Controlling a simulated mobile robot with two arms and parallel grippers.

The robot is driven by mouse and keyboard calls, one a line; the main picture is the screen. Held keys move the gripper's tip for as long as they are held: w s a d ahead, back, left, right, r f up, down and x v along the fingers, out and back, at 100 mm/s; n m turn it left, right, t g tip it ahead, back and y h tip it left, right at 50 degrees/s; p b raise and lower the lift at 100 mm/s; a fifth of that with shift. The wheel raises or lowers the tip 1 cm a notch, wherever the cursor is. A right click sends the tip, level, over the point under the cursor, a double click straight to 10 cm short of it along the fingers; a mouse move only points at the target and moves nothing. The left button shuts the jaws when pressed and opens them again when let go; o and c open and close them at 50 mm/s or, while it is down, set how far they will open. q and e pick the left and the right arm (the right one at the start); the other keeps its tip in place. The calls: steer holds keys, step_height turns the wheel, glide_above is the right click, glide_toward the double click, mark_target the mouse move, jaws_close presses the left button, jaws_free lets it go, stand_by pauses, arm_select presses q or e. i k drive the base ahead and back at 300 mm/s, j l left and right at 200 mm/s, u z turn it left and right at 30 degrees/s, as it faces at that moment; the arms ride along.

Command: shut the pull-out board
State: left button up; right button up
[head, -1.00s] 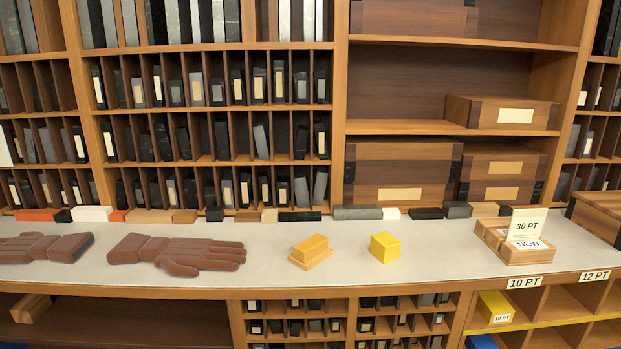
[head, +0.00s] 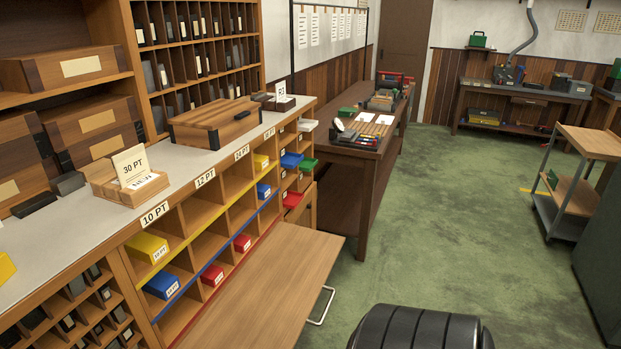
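The pull-out board (head: 270,285) is a flat light-wood panel in the lower middle of the head view. It sticks out from the front of the type cabinet, below the compartments with coloured boxes. A pale metal bar handle (head: 322,306) shows at its outer right edge. The near part of the board runs out of the bottom of the view. Neither of my grippers shows, so whether they are open or shut is hidden.
The grey counter (head: 190,160) above holds a card box (head: 128,183) and a wooden case (head: 213,122). A dark table (head: 365,150) stands beyond the cabinet, a wooden cart (head: 580,170) at right. Green floor (head: 450,210) between them is clear.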

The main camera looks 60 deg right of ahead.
mark_target(269, 304)
steer(key=z, duration=1.85)
